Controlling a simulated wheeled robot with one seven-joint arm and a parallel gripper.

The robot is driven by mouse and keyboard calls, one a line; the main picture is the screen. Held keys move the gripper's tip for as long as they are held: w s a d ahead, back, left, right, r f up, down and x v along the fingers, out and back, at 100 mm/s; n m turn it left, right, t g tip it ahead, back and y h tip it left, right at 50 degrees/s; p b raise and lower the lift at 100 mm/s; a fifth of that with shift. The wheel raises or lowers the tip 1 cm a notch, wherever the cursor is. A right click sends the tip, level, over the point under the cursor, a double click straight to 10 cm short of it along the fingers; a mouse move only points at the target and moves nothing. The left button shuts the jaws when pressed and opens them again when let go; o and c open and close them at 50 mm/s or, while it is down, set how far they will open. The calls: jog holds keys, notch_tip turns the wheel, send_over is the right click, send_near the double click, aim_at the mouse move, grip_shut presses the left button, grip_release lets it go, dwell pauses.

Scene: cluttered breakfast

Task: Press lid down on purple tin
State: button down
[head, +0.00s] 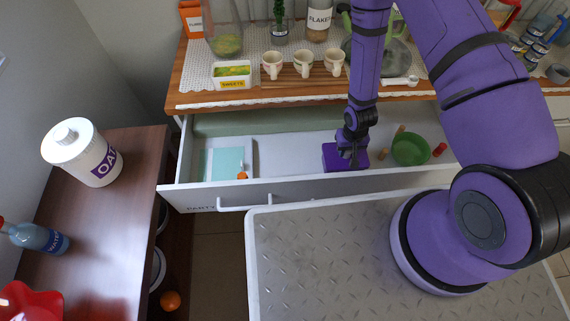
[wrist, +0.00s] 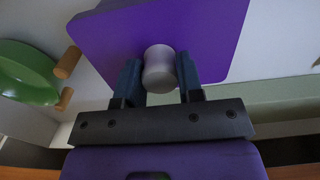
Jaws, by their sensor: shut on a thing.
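A purple square lid (wrist: 210,35) with a silver-grey round knob (wrist: 159,68) fills much of the wrist view. My gripper (wrist: 160,80) is shut on the knob, with one dark finger on each side. In the head view my gripper (head: 348,149) points down into the open drawer, over a purple square shape (head: 331,157). That shape is the lid or the tin with the lid over it. The tin's walls are largely hidden, so I cannot tell whether the lid sits flush on it.
The open drawer (head: 290,182) also holds a green bowl (head: 410,149), wooden pieces (wrist: 67,62), a red object (head: 439,150), an orange item (head: 242,176) and a pale blue tray (head: 222,163). Cups (head: 303,62) and jars stand on the counter behind. The drawer's middle left is clear.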

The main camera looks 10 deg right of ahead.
jog(key=shift+f, duration=0.25)
jog(key=c, duration=0.7)
grip_release()
jog(key=shift+c, duration=1.3)
jog(key=shift+r, duration=3.5)
